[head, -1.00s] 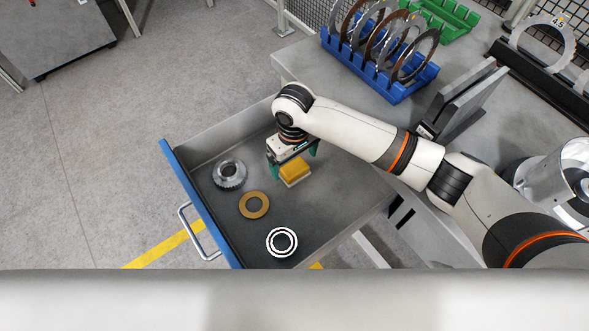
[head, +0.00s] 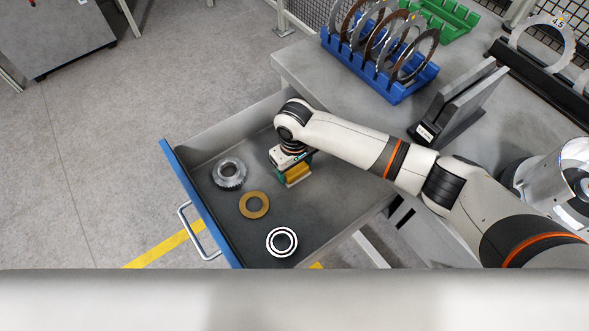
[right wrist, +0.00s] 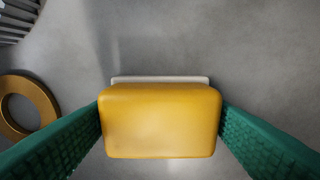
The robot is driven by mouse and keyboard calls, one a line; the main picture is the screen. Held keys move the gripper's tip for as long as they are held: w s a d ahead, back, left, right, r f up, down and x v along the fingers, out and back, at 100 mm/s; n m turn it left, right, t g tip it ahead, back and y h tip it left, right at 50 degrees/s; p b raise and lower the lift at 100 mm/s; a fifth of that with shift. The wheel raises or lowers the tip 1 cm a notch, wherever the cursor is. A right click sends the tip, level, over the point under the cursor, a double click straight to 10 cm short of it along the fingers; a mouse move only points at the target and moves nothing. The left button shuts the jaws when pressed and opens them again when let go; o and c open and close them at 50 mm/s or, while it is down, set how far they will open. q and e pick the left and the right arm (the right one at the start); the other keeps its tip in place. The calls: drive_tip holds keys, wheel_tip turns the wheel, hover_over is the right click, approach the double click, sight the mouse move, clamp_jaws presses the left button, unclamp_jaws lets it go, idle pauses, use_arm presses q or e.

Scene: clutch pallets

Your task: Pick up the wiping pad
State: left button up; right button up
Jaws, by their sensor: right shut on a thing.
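The wiping pad (head: 297,174) is a yellow block with a white underside, inside the open drawer. It fills the middle of the right wrist view (right wrist: 160,120). My right gripper (head: 293,177) reaches down over it, with its green fingers (right wrist: 78,138) touching the left and right sides of the pad. The gripper is shut on the pad. The pad is at or close to the drawer floor; I cannot tell whether it is lifted. My left gripper is not in view.
The grey drawer (head: 224,212) has a blue front. It also holds a metal gear (head: 229,175), a brass ring (head: 254,205) and a bearing-like ring (head: 282,242). On the worktop stand a blue rack (head: 403,86) of discs and dark upright plates (head: 462,102).

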wheel_tip(320, 180, up, 10)
drive_tip(key=shift+r, duration=0.1)
drive_tip(key=shift+c, duration=0.2)
drive_tip(key=o, duration=0.4)
drive_tip(key=shift+c, duration=1.4)
drive_tip(key=shift+s, duration=0.1)
